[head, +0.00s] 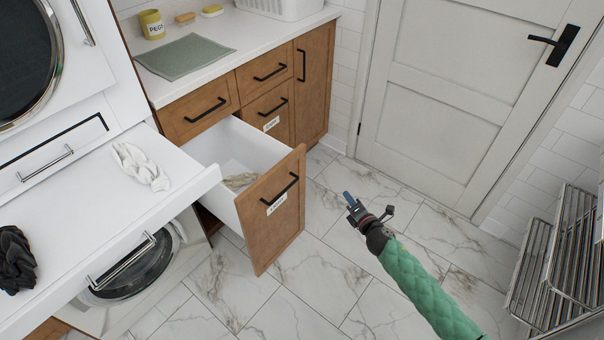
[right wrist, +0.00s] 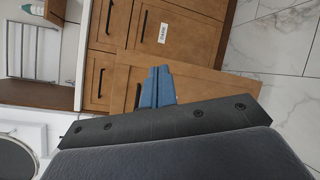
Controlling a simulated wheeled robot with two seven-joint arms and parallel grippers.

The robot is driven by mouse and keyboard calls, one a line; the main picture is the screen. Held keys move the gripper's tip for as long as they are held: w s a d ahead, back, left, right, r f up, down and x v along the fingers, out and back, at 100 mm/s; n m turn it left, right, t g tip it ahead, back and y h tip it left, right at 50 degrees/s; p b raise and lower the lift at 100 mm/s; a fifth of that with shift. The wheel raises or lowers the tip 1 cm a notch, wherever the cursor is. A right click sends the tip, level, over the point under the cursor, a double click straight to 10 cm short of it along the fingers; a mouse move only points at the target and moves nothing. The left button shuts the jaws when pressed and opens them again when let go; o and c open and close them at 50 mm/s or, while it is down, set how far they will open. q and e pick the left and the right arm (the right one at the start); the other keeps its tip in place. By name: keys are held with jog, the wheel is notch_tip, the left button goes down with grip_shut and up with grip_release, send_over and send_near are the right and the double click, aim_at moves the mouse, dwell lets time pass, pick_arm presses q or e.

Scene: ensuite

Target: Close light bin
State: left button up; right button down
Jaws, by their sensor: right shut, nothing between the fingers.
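The light bin is a pull-out laundry bin with a brown wooden front (head: 272,215), a black bar handle (head: 280,191) and a small white label too small to read. It stands open in the head view, and its white inside (head: 240,148) holds some pale cloth. My right gripper (head: 349,198) is shut and empty, with blue fingertips. It is to the right of the bin front, apart from it, above the floor. In the right wrist view its fingers (right wrist: 157,86) show against brown wooden fronts. My left gripper is not in view.
A closed labelled bin (head: 266,117) sits beside the open one, under a counter with a green mat (head: 184,57). A pulled-out white shelf (head: 85,215) with clothing is at left. A white door (head: 445,95) and metal rack (head: 550,265) are at right. Marble floor between is clear.

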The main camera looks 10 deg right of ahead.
pick_arm(q)
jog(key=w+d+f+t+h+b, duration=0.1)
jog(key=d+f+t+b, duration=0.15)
jog(key=b, duration=0.25)
pick_arm(e)
jog(key=w+a+r+n+g+y, duration=0.3)
jog(key=r+n+y, duration=0.35)
jog(key=n, duration=0.85)
jog(key=n+y+p, duration=0.1)
jog(key=n, duration=0.2)
send_near(295, 156)
jog(key=x, duration=0.5)
jog(key=shift+w+a+r, duration=0.2)
jog(key=shift+w, duration=0.1)
jog(key=shift+w+a+f, duration=0.1)
jog(key=shift+w+a, duration=0.25)
jog(key=shift+a, duration=0.05)
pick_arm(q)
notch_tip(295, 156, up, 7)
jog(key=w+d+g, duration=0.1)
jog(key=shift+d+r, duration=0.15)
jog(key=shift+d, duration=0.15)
